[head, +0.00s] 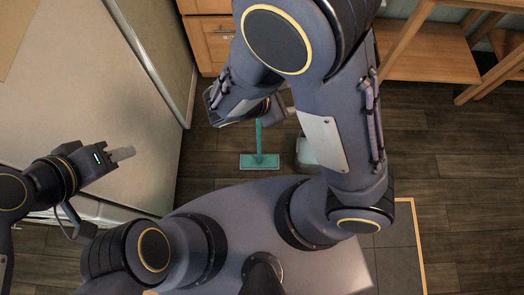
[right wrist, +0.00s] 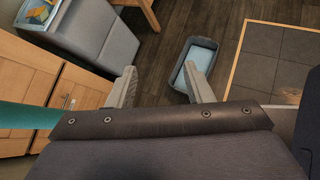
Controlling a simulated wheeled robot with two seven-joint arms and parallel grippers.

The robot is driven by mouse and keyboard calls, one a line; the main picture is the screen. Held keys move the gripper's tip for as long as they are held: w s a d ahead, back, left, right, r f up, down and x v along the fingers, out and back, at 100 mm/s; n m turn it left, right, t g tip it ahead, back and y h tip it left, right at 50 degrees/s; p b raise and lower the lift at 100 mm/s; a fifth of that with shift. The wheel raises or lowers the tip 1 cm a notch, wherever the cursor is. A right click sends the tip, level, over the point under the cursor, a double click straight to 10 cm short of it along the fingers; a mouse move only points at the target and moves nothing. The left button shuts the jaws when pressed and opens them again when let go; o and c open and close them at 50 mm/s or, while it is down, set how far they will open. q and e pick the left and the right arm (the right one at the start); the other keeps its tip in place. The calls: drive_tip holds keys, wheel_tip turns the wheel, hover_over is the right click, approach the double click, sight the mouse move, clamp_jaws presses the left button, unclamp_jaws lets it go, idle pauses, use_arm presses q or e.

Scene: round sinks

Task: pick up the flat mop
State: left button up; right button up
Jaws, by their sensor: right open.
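The flat mop has a teal head (head: 260,161) flat on the dark wood floor. Its handle rises from the head and is hidden higher up behind my right arm. In the right wrist view, a thick teal piece of the handle (right wrist: 26,116) shows close at the left edge, outside the fingers. My right gripper (right wrist: 163,84) is open, with nothing seen between its fingers. My left gripper (head: 122,154) is at the left, beside a pale cabinet-like surface and far from the mop; its finger gap is not clear.
A pale grey-blue basin (right wrist: 203,58) stands on the floor near the mop. Wooden cabinets (right wrist: 25,85) and a wooden shelf unit (head: 430,62) stand behind. A tiled patch with a wooden edge (right wrist: 283,52) lies at right. Floor at the right is clear.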

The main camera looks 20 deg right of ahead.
drive_tip(key=w+a+n+t+h, duration=0.1)
drive_tip(key=w+a+n+t, duration=0.5)
drive_tip(key=a+n+t, duration=0.35)
drive_tip(key=w+d+t, duration=0.1)
drive_tip(key=w+d, duration=0.4)
drive_tip(key=w, duration=0.1)
drive_tip(key=shift+r+n, duration=0.15)
drive_tip(key=shift+n, duration=0.2)
clamp_jaws()
drive_tip(key=shift+r, duration=0.1)
